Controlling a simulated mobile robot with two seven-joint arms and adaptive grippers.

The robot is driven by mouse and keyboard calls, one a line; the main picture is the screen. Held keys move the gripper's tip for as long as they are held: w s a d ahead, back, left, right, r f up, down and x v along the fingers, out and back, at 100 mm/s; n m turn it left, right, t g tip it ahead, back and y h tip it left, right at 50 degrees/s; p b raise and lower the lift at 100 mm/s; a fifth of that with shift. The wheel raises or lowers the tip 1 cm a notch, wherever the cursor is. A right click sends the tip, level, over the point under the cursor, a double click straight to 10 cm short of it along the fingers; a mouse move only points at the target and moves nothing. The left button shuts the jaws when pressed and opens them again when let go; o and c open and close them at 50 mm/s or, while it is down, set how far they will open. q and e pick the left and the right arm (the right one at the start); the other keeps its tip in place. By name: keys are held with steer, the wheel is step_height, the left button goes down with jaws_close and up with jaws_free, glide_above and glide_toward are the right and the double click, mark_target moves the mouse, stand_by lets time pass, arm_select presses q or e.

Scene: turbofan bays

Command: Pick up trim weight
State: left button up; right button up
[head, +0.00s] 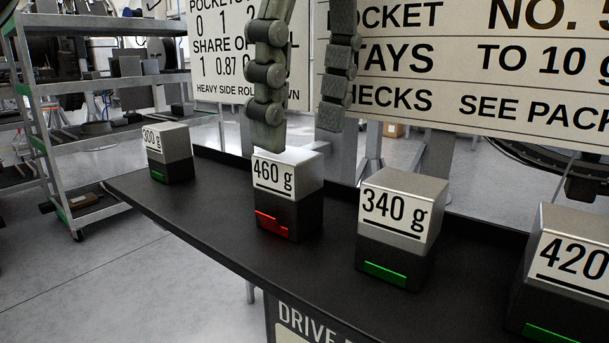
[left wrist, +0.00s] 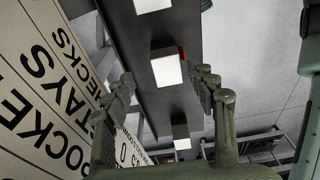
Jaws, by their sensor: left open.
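Several labelled trim weights stand in a row on a dark bench: 300 g (head: 166,139), 460 g (head: 287,171), 340 g (head: 403,205) and 420 g (head: 573,250). Each has a light metal upper block over a dark lower part. The 460 g one shows a red bar; the others show green. My left gripper (head: 300,137) is open and empty, its fingers pointing down over the 460 g weight; one fingertip overlaps its top edge in the picture. In the left wrist view this weight (left wrist: 167,70) shows between the spread fingers (left wrist: 166,85). I cannot tell whether they touch it.
The dark bench (head: 215,201) has bare gaps between the weights. Large printed signboards (head: 460,62) stand behind it. A metal shelf rack (head: 105,82) with parts is at the left. Open floor (head: 90,275) lies at the front left.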

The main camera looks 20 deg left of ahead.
mark_target(291, 154)
arm_select(q)
steer(key=shift+s+a+f, duration=0.15)
steer(key=shift+s+f, duration=0.05)
steer(key=shift+f, duration=0.7)
steer(key=f+b, duration=0.1)
steer(key=f, duration=0.1)
steer(key=a+f+b, duration=0.1)
steer(key=f, duration=0.1)
steer(key=shift+s+f, duration=0.1)
steer(key=shift+f, duration=0.25)
arm_select(e)
step_height(291, 154, up, 6)
steer(key=shift+w+d+f, duration=0.1)
steer(key=shift+w+f, duration=0.05)
steer(key=shift+f, duration=0.1)
arm_select(q)
steer(key=shift+c, duration=0.5)
jaws_close()
